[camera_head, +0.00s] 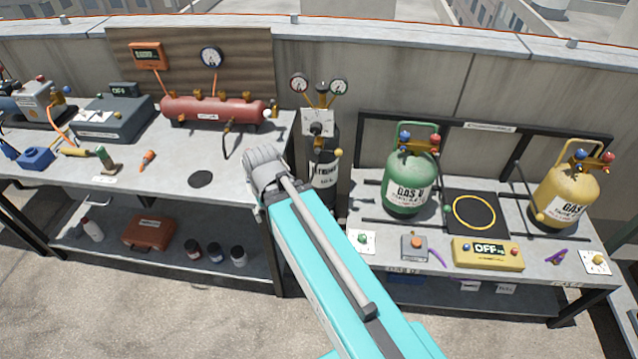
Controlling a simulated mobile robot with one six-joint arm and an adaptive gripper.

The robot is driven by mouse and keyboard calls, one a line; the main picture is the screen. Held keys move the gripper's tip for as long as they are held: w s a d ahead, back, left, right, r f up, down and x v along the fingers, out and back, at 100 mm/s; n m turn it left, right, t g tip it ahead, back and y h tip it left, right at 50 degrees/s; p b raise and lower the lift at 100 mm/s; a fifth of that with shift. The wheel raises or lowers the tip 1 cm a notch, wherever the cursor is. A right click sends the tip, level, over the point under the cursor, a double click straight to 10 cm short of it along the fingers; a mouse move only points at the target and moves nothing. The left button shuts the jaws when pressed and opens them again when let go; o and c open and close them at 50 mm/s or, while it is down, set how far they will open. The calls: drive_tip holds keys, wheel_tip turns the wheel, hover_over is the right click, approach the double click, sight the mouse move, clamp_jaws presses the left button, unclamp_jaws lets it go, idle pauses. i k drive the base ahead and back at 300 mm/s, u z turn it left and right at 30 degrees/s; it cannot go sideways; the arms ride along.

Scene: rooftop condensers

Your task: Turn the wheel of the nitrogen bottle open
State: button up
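The nitrogen bottle (325,170) is a dark upright cylinder with a white label, standing in the gap between the two benches. Two round gauges (299,84) on brass fittings stand above it. A white plate with a dark round knob (316,128) is at its top front; I cannot tell whether this knob is the wheel. A small yellow ball (338,152) shows at its right side. My teal arm reaches up from the lower right, and its grey joint ends just left of the bottle, covering its lower left part. My gripper cannot be seen.
The left bench (235,190) carries a red tank (215,108) and a grey case (112,118). The right bench (350,205) carries a green gas bottle (410,180), a yellow gas bottle (566,198) and a yellow "OFF" display (488,254). A concrete wall (420,85) stands behind.

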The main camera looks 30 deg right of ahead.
sight(322, 88)
drive_tip(key=k, duration=1.35)
drive_tip(key=z, duration=0.15)
drive_tip(key=i, duration=0.55)
drive_tip(key=z, duration=0.6)
drive_tip(key=i, duration=1.3)
drive_tip(key=z, duration=0.1)
